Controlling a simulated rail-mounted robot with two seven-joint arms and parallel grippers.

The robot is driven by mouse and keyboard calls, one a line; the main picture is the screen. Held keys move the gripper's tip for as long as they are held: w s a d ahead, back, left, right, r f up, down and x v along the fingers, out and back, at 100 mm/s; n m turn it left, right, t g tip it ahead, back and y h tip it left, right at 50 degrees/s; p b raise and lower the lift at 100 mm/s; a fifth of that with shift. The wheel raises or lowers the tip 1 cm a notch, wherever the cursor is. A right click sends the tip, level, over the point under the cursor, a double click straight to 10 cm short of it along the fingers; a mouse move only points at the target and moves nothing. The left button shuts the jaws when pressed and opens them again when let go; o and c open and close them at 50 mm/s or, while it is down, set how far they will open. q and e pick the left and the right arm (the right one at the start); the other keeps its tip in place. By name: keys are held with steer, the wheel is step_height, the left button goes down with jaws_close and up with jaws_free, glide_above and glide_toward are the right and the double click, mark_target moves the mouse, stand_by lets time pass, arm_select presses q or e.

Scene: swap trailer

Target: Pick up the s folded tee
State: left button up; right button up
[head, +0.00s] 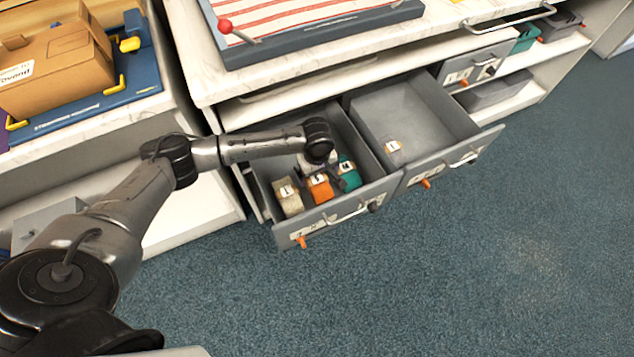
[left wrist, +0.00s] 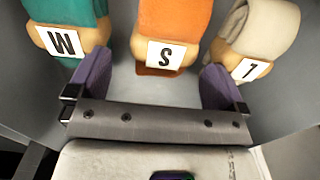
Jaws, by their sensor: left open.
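The s folded tee (head: 320,188) is a rolled orange bundle with a tan band and a white "S" tag, in the left open drawer. It also shows in the left wrist view (left wrist: 172,20), tag facing the camera. My left gripper (head: 324,174) points down into this drawer over the tees. In the left wrist view its two purple-padded fingers (left wrist: 157,88) are spread apart, one on each side of the S tee's tagged end, with nothing gripped. The arm hides part of the tees in the head view. My right gripper is not in view.
A beige tee (head: 288,198) and a teal tee (head: 349,174) lie close on either side of the orange one. The drawer's front wall (head: 340,214) stands near. A second open drawer (head: 425,115) to the right is mostly empty. The counter edge (head: 300,88) overhangs behind.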

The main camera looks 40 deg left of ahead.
mark_target(316, 178)
arm_select(q)
steer(key=f, duration=0.2)
steer(key=f+b, duration=0.1)
steer(key=f, duration=0.2)
steer(key=shift+s, duration=0.2)
steer(key=shift+r, duration=0.1)
steer(key=c, duration=1.1)
steer(key=shift+o, duration=0.2)
